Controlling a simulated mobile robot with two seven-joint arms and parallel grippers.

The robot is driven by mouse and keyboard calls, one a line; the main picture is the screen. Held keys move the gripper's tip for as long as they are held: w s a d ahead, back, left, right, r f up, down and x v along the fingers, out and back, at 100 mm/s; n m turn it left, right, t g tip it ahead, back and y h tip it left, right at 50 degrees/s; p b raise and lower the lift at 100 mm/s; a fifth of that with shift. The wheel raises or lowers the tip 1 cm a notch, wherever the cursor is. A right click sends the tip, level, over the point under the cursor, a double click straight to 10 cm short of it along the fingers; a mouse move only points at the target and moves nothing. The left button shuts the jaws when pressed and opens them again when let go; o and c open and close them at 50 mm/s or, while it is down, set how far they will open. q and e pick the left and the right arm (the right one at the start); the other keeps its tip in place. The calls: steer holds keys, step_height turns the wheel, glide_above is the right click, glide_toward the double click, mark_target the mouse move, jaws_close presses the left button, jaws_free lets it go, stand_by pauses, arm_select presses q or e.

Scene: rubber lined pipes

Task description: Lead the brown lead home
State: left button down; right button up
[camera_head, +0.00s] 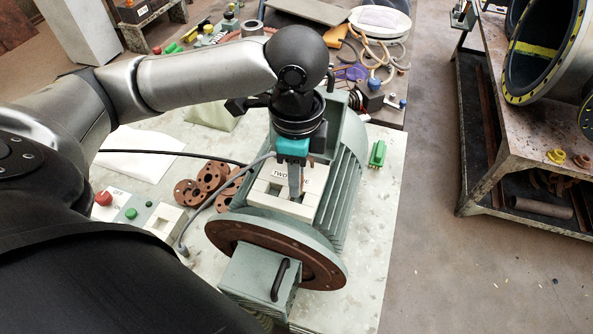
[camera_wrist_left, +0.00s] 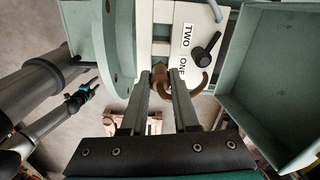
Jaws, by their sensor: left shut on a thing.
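The green motor (camera_head: 345,165) stands on a pale table, with a white terminal block (camera_head: 265,190) on top. Labels TWO (camera_wrist_left: 187,35) and ONE (camera_wrist_left: 182,62) show on the block in the left wrist view; my gripper partly covers them in the head view. My left gripper (camera_head: 295,192) points down over the block. In the left wrist view its fingers (camera_wrist_left: 162,76) are closed on a brown piece (camera_wrist_left: 159,75), apparently the brown lead's end. A curved brown part (camera_wrist_left: 203,82) shows just right of the fingers. My right gripper (camera_wrist_left: 78,98) appears small at the left there; its jaws are unclear.
A black lever-like part (camera_wrist_left: 207,50) sits close beside the labels. A grey cable (camera_head: 222,190) and brown flange discs (camera_head: 200,183) lie left of the motor. A red button (camera_head: 103,198) and green button (camera_head: 131,213) stand near the table's left. The floor at right is open.

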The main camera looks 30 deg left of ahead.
arm_select(q)
steer(key=shift+f, duration=1.3)
steer(key=c, duration=0.6)
jaws_free()
steer(key=shift+r, duration=0.1)
step_height(320, 180, up, 15)
steer(key=p, duration=0.2)
steer(key=shift+s, duration=0.1)
